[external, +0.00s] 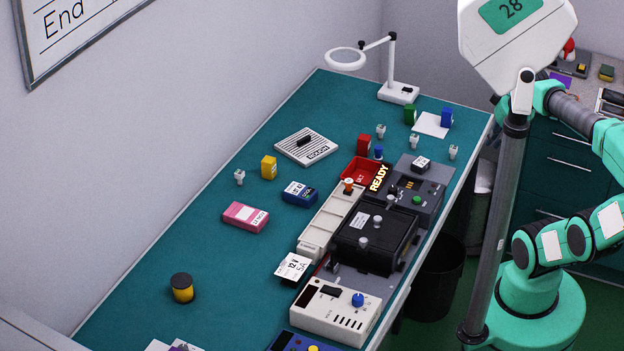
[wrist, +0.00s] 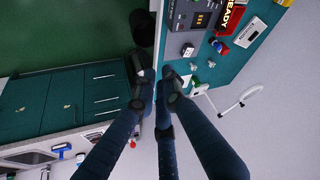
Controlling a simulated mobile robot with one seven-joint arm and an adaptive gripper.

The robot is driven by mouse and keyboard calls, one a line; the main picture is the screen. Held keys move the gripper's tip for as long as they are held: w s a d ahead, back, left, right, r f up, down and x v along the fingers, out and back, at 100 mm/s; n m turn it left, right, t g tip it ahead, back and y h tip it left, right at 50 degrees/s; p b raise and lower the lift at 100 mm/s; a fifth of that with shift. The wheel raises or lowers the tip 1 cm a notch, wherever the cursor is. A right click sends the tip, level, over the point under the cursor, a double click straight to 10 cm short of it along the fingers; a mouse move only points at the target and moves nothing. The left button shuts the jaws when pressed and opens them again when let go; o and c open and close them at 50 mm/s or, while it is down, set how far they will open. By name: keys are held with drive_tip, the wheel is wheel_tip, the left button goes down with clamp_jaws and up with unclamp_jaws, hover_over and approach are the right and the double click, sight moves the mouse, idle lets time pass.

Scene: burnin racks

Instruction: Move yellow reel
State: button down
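The yellow reel appears to be the short yellow cylinder with a black top (external: 182,289). It stands upright on the near left part of the green bench (external: 150,312) in the external view, with clear bench around it. It does not show in the wrist view. My gripper (wrist: 156,72) shows in the wrist view as dark fingers reaching up from the bottom edge, beside the bench edge and away from the reel. The fingertips lie close together, and how far they are apart is unclear. I see nothing held. I cannot make out the gripper in the external view.
A yellow block (external: 269,168), pink box (external: 246,217) and blue box (external: 299,194) stand farther back. Black test equipment (external: 374,240) and a white control box (external: 335,309) line the right side. A magnifier lamp (external: 397,92) stands at the back. Drawers (wrist: 60,100) are beyond the bench.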

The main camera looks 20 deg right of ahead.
drive_tip(key=w+a+r+m+g+y+p, duration=0.1)
drive_tip(key=w+a+r+p, duration=0.3)
drive_tip(key=w+a, duration=0.5)
drive_tip(key=w+a+r+m+g+p, duration=0.1)
drive_tip(key=w+a+r, duration=0.6)
drive_tip(key=w+a, duration=0.25)
drive_tip(key=w+a+f+m+g+p, duration=0.1)
drive_tip(key=w+a, duration=0.2)
drive_tip(key=a, duration=0.6)
drive_tip(key=w+a+m+p, duration=0.1)
drive_tip(key=w+a+p, duration=0.1)
drive_tip(key=a, duration=0.7)
drive_tip(key=w+a+f+m+g+p, duration=0.1)
drive_tip(key=w+a, duration=0.2)
drive_tip(key=a, duration=0.7)
drive_tip(key=s+a+f+m+p, duration=0.1)
drive_tip(key=s+a+f+p, duration=0.2)
drive_tip(key=a, duration=0.7)
drive_tip(key=s+a+f+g, duration=0.1)
drive_tip(key=s+a+f, duration=0.3)
drive_tip(key=a, duration=0.6)
drive_tip(key=s+a+f+m+p, duration=0.15)
drive_tip(key=a+f, duration=0.35)
drive_tip(key=a, duration=0.5)
drive_tip(key=s+a+f+m+h+p, duration=0.1)
drive_tip(key=s+a+f+p, duration=0.2)
drive_tip(key=s+a+f, duration=1.3)
drive_tip(key=s+a, duration=0.2)
drive_tip(key=s, duration=0.2)
drive_tip(key=shift+f+g+p, duration=0.3)
